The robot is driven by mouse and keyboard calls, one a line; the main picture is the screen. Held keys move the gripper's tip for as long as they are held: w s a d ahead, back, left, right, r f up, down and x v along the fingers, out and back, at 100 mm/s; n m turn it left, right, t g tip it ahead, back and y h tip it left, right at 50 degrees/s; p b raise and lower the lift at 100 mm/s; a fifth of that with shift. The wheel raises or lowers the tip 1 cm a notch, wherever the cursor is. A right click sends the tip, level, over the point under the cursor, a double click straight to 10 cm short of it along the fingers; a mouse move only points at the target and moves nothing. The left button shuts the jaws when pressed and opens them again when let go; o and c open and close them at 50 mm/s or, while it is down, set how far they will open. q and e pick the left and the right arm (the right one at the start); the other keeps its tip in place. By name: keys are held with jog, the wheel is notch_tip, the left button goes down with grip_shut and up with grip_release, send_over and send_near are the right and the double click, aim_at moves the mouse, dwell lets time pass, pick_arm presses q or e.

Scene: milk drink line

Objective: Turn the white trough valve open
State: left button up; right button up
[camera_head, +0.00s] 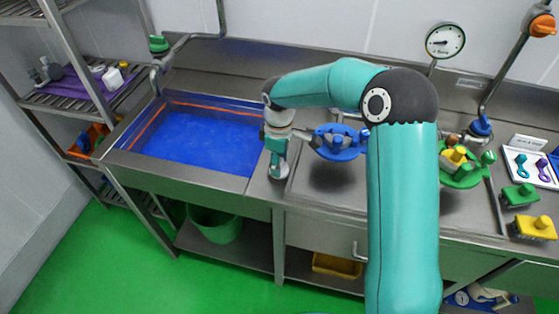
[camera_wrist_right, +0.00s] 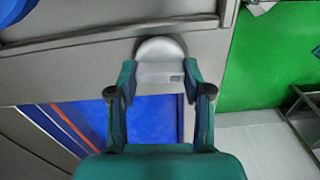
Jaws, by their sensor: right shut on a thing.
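The white trough valve (camera_wrist_right: 160,62) shows in the right wrist view as a pale, rounded piece with a flat block below it, between the two fingers. My right gripper (camera_head: 277,172) points down at the right end of the blue trough (camera_head: 205,140), by the counter's front edge. It also shows in the right wrist view (camera_wrist_right: 160,78), with its fingertips closed on both sides of the white piece. In the head view the gripper hides most of the valve, and its turn angle cannot be told. My left gripper is not in view.
Right of the gripper, a blue round item (camera_head: 338,143) stands near my right forearm. A green round tray (camera_head: 462,180) with coloured pieces, a yellow block (camera_head: 535,227) and a gauge (camera_head: 445,40) are further right. A shelf rack (camera_head: 75,92) stands left.

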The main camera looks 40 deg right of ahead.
jog(key=shift+n, duration=0.5)
jog(key=o, duration=1.2)
jog(key=shift+c, duration=0.2)
notch_tip(320, 180, up, 12)
jog(key=shift+w, duration=0.1)
